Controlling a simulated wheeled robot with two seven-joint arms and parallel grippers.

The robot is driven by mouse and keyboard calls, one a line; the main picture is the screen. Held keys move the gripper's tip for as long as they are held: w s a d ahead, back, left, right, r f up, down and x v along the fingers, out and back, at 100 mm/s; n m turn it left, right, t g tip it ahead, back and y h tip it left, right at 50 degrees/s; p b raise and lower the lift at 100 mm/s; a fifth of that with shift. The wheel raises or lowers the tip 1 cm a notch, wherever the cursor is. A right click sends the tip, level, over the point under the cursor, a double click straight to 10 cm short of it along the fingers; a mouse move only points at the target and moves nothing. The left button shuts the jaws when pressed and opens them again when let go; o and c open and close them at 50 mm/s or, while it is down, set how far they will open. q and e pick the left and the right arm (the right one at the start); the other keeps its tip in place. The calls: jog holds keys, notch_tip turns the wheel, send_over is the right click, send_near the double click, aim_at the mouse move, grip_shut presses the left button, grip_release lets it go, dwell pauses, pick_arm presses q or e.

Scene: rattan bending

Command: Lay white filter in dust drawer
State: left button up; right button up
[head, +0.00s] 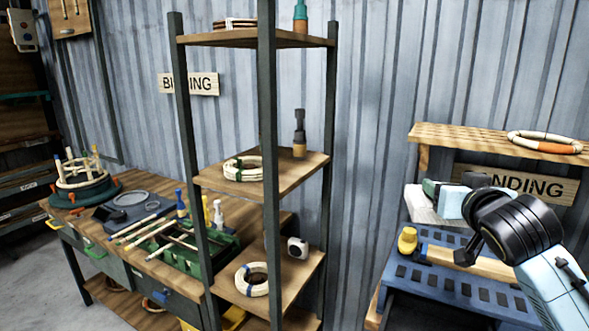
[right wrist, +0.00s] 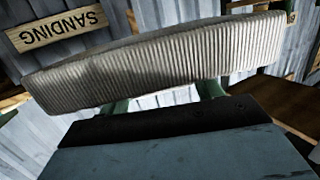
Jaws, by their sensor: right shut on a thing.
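The white filter (right wrist: 160,58) is a long pleated block that spans the right wrist view. The green fingers of my right gripper (right wrist: 166,98) are shut on it from behind. In the head view the filter (head: 422,207) is a pale block at the right, above the blue slotted sanding bench (head: 455,283) and held clear of the bench top. My right arm hides part of it. I cannot make out a dust drawer in either view. My left gripper is out of view.
A wooden shelf (head: 480,137) with a rattan ring (head: 544,142) is behind the filter. A yellow-topped item (head: 407,240) and a wooden strip (head: 470,262) are on the bench. A tall rack (head: 265,170) and a cluttered workbench (head: 140,205) are to the left.

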jog(key=s+a+f+n+y+b, duration=0.1)
jog(key=s+a+f+y, duration=0.1)
jog(key=s+a+f, duration=0.6)
jog(key=s+f, duration=0.2)
jog(key=f, duration=0.2)
jog(key=s+a+f, duration=0.1)
jog(key=s+f, duration=0.1)
jog(key=f, duration=0.3)
jog(key=s+f, duration=0.2)
jog(key=f, duration=0.3)
jog(key=shift+s+a, duration=0.2)
jog(key=shift+s, duration=0.15)
jog(key=shift+f, duration=0.1)
